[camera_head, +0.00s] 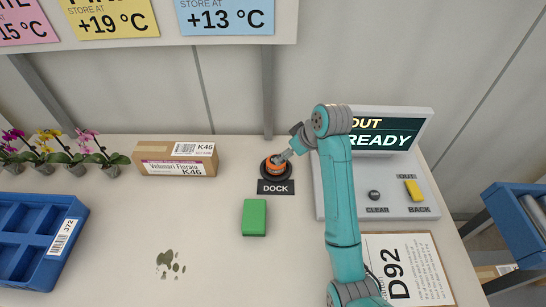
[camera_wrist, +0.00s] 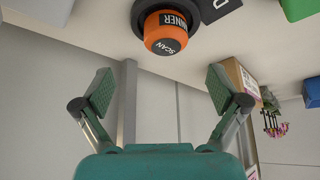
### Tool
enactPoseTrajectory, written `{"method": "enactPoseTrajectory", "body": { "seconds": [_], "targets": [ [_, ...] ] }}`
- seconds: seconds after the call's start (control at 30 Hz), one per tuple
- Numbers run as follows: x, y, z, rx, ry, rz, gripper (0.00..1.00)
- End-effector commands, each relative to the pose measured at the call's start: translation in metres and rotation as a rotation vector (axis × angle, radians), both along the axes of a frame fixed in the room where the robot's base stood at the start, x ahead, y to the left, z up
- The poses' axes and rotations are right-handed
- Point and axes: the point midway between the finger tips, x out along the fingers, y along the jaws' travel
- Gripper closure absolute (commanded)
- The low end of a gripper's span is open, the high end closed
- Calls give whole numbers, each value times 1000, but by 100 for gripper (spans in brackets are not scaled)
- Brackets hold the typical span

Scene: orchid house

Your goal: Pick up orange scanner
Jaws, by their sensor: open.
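The orange scanner (camera_head: 275,168) sits in a round black dock on the table, with a label reading DOCK in front of it. In the wrist view the scanner (camera_wrist: 166,32) shows as an orange round body with a black band and the words SCAN and SCANNER. My gripper (camera_head: 285,157) is at the scanner's upper right in the head view and partly overlaps it there. In the wrist view my gripper (camera_wrist: 160,88) has its two fingers spread wide, with nothing between them. The scanner lies beyond the fingertips, apart from them.
A green block (camera_head: 255,217) lies in front of the dock. A cardboard box (camera_head: 176,158) marked K46 stands to the left, by several potted orchids. A blue crate (camera_head: 38,222) is at far left. A console (camera_head: 390,195) with buttons and a screen stands right, behind my arm.

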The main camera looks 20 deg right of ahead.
Motion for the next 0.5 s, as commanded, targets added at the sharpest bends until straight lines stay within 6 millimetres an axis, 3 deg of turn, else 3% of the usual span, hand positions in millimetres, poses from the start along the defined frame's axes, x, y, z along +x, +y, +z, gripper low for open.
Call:
{"method": "enactPoseTrajectory", "body": {
  "seconds": [0.2, 0.5],
  "targets": [
    [14, 8, -29, 1, 1, 2, 3],
    [23, 15, -47, -1, 2, 1, 3]
  ]
}}
